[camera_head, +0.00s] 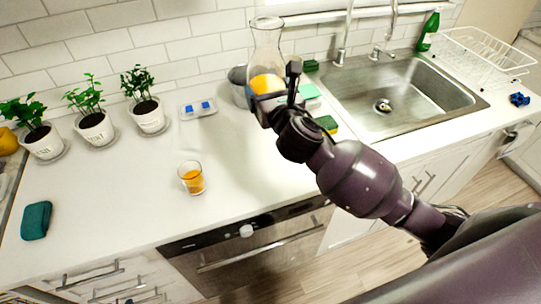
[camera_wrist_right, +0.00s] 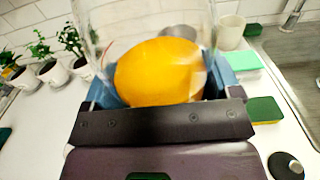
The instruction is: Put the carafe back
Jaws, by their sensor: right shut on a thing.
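The glass carafe (camera_head: 267,49), with orange juice in its lower part, is held up over the back of the counter, left of the sink. My right gripper (camera_head: 272,98) is shut on its lower part. In the right wrist view the carafe (camera_wrist_right: 158,70) fills the upper middle, between the blue fingers of my right gripper (camera_wrist_right: 160,88). It looks about upright. Its base is hidden by my gripper, so I cannot tell if it touches anything. A glass (camera_head: 191,178) with some orange juice stands on the counter. My left gripper is not in view.
Several potted plants (camera_head: 92,126) line the wall. A white tray with blue pieces (camera_head: 198,109) and a grey container (camera_head: 238,76) are behind. Sponges (camera_head: 327,124) lie beside the sink (camera_head: 388,98). The counter around the glass is clear.

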